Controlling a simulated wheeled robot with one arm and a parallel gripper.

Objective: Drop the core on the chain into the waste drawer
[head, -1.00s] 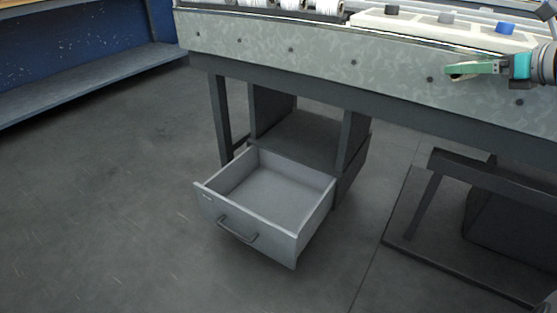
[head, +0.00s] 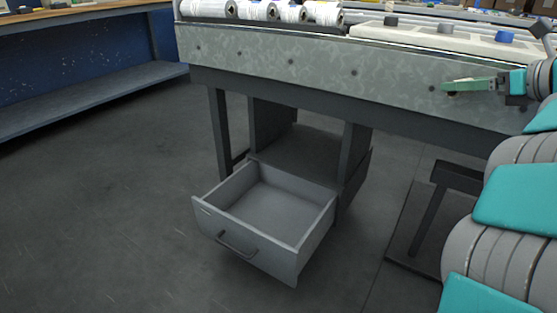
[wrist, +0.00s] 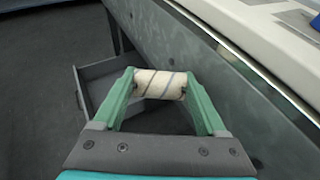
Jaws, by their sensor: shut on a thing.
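In the wrist view my gripper (wrist: 160,90) is shut on the core (wrist: 160,84), a short pale roll with dark stripes, held crosswise between the green fingertips. In the head view my gripper (head: 449,87) is at the right, in front of the machine's side panel; the core cannot be made out there. The waste drawer (head: 272,250) is pulled open below the machine, grey, with a dark handle, and looks empty. It lies lower and to the left of my gripper. In the wrist view part of the drawer (wrist: 84,95) shows behind the left finger.
A dark frame leg (head: 428,215) stands at the right. The floor left of the drawer is clear.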

